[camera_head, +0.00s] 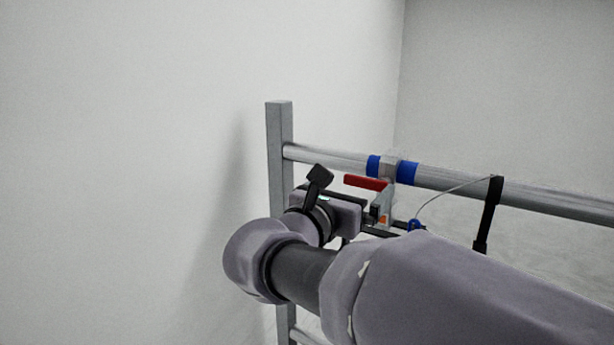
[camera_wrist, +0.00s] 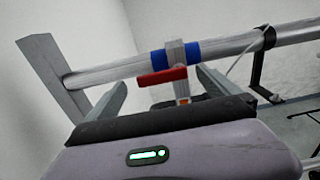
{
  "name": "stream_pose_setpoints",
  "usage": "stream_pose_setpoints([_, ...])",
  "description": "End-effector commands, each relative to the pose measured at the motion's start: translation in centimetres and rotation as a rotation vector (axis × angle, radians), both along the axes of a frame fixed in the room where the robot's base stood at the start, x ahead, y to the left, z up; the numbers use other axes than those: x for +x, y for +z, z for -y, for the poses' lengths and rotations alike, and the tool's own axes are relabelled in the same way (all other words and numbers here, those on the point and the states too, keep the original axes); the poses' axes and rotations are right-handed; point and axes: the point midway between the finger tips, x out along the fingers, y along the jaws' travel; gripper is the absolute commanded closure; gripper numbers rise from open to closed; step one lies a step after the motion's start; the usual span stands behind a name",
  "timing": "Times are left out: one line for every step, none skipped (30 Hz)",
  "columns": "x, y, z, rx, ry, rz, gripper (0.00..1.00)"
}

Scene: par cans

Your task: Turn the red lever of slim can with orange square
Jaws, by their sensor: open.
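The red lever (camera_head: 365,183) sits on a grey clamp just below the upper rail and points left in the head view. It also shows in the wrist view (camera_wrist: 162,76), lying nearly level. An orange square (camera_head: 383,219) shows on the grey bracket under the lever, and at the lower middle of the wrist view (camera_wrist: 183,101). The can itself is mostly hidden behind my gripper. My gripper (camera_wrist: 160,88) is open, with one finger on each side of the lever and bracket in the wrist view. I cannot tell whether a finger touches the lever.
The grey upper rail (camera_head: 530,195) carries two blue bands (camera_head: 407,172) around the clamp. An upright post (camera_head: 279,150) stands at the left, near the white wall. A black strap (camera_head: 487,213) hangs from the rail at right, with a thin cable (camera_head: 445,193) beside it.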

Motion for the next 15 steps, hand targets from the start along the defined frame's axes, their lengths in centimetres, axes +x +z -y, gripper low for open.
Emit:
stream_pose_setpoints([0.7,0.1,0.6,0.0,-0.003,-0.001,0.0])
stream_pose_setpoints([1.1,0.1,0.9,0.001,-0.003,-0.001,0.0])
stream_pose_setpoints([1.5,0.1,1.2,0.0,-0.003,0.0,0.0])
stream_pose_setpoints([1.8,0.1,1.3,0.0,-0.002,0.0,0.0])
stream_pose_setpoints([2.0,0.0,1.5,0.0,-0.001,0.0,0.0])
stream_pose_setpoints([2.2,0.0,1.6,0.001,-0.001,0.0,0.0])
stream_pose_setpoints([2.3,0.0,1.7,0.0,-0.001,0.0,0.0])
stream_pose_setpoints([2.4,0.0,1.7,0.0,0.0,0.0,0.0])
stream_pose_setpoints([2.4,0.0,1.8,0.0,0.0,0.0,0.0])
stream_pose_setpoints([2.5,0.0,1.8,0.0,0.0,0.0,0.0])
stream_pose_setpoints([2.5,0.0,1.8,0.0,0.0,0.0,0.0])
stream_pose_setpoints([2.5,0.0,1.8,0.001,0.0,0.001,0.0])
stream_pose_setpoints([2.5,0.0,1.8,0.001,0.0,0.001,0.0])
stream_pose_setpoints([2.4,0.0,1.8,0.001,0.0,0.001,0.0])
stream_pose_setpoints([2.4,0.0,1.8,0.001,0.0,0.001,0.0])
